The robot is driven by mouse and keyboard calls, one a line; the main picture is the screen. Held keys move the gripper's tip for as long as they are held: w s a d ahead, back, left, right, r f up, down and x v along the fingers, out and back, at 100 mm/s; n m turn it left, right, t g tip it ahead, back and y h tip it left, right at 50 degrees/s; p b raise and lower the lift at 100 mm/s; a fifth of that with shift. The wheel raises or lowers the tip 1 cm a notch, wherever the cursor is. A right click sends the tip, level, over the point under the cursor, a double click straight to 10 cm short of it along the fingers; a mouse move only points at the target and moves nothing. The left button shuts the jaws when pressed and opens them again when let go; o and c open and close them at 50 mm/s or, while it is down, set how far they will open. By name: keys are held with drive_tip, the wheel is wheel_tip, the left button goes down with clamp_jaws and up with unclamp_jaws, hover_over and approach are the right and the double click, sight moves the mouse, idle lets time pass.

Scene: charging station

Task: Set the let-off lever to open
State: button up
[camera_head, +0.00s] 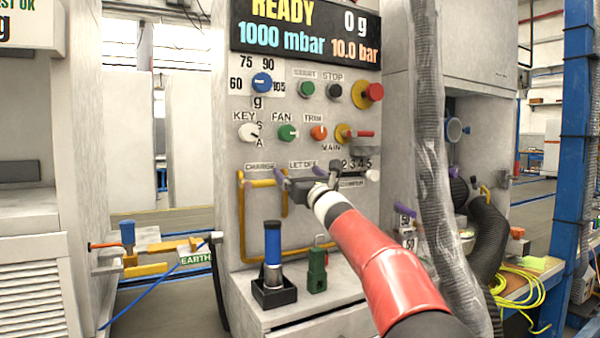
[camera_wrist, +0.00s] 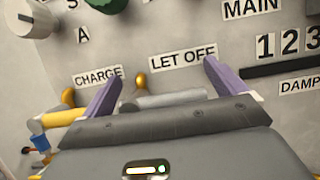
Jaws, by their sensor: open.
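The LET OFF label (camera_wrist: 183,55) is on the grey panel in the wrist view; it also shows in the head view (camera_head: 303,163). Below its left end is a yellow, rounded lever mount (camera_wrist: 140,80). A grey bar (camera_wrist: 170,99), seemingly the let-off lever's handle, lies roughly level just in front of my gripper's body. My gripper (camera_wrist: 162,73) is open, with one purple finger on each side of the mount and bar. Contact with the bar cannot be told. In the head view my gripper (camera_head: 308,174) covers most of the lever.
Left of my gripper is the CHARGE label (camera_wrist: 98,75) with another yellow mount (camera_wrist: 68,97) below. A yellow pipe (camera_head: 241,220) runs down the panel. A thick grey hose (camera_head: 428,120) hangs at right.

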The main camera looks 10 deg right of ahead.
drive_tip(key=shift+c, duration=0.5)
drive_tip(key=c, duration=1.3)
